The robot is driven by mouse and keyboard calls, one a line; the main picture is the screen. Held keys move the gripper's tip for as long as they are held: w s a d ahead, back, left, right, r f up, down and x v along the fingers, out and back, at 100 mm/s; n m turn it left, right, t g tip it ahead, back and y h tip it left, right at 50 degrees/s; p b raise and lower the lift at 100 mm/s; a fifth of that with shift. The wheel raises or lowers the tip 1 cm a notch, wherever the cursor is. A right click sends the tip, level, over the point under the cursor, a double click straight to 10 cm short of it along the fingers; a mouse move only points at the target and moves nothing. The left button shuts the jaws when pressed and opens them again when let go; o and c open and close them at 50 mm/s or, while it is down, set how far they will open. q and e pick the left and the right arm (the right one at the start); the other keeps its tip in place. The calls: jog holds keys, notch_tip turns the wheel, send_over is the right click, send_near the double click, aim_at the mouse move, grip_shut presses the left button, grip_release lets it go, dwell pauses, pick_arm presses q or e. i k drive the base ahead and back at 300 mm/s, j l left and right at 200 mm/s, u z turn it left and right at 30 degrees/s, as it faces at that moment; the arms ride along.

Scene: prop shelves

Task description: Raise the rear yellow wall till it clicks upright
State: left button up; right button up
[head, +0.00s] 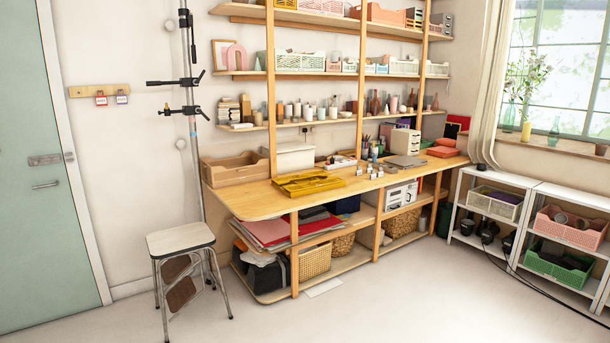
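A yellow collapsible crate (308,184) lies on the wooden worktop, left of its middle. It looks low and mostly folded flat, with its walls lying down or nearly so. The rear wall cannot be told clearly from the other panels at this distance. Neither of my grippers is in view, and nothing touches the crate.
The worktop (250,205) is bare at its left front. A wooden crate (234,172) and a white box (294,157) stand behind the yellow crate. A step stool (180,240) stands left of the bench. White shelves (530,197) stand at right. The floor in front is clear.

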aim_at(283, 180)
jog(key=i+l+u, duration=0.1)
jog(key=i, duration=0.45)
jog(key=i+l, duration=0.4)
jog(key=i+l+u, duration=0.15)
jog(key=i, duration=0.45)
jog(key=i+l, duration=0.45)
jog(key=i+j+u, duration=0.05)
jog(key=i, duration=0.05)
